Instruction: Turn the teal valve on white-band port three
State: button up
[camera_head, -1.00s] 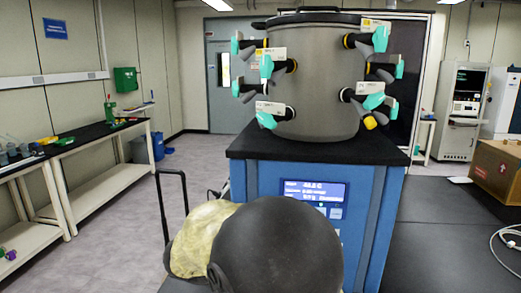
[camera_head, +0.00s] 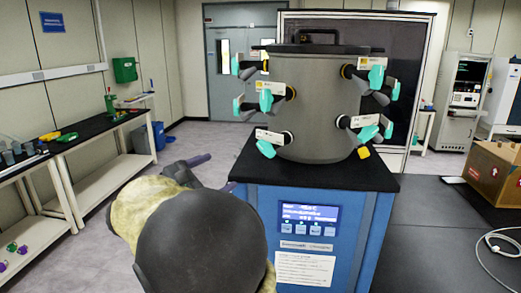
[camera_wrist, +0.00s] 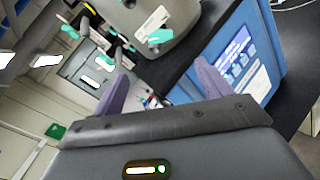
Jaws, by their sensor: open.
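The grey drum (camera_head: 320,110) of the freeze dryer carries several ports with teal valves around its side. Valves show at the upper left (camera_head: 266,100), lower left (camera_head: 266,149), upper right (camera_head: 376,77) and lower right (camera_head: 368,133). Some ports bear white labels, such as the lower left label (camera_head: 270,136); the port numbers are too small to read. My gripper (camera_head: 213,174) is open and empty, left of the drum and apart from every valve. In the wrist view, its purple fingers (camera_wrist: 160,72) are spread, with a teal valve (camera_wrist: 160,37) beyond them.
The drum stands on a black top over a blue cabinet (camera_head: 310,225) with a lit display. A cardboard box (camera_head: 495,170) sits on the dark surface at right. A bench (camera_head: 70,145) runs along the left wall. Open floor lies between bench and cabinet.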

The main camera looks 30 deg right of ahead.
aim_at(264, 150)
jog(key=shift+d, duration=0.1)
jog(key=p+x, duration=0.5)
jog(key=x, duration=1.2)
jog(key=shift+w+d, duration=0.1)
jog(key=c, duration=1)
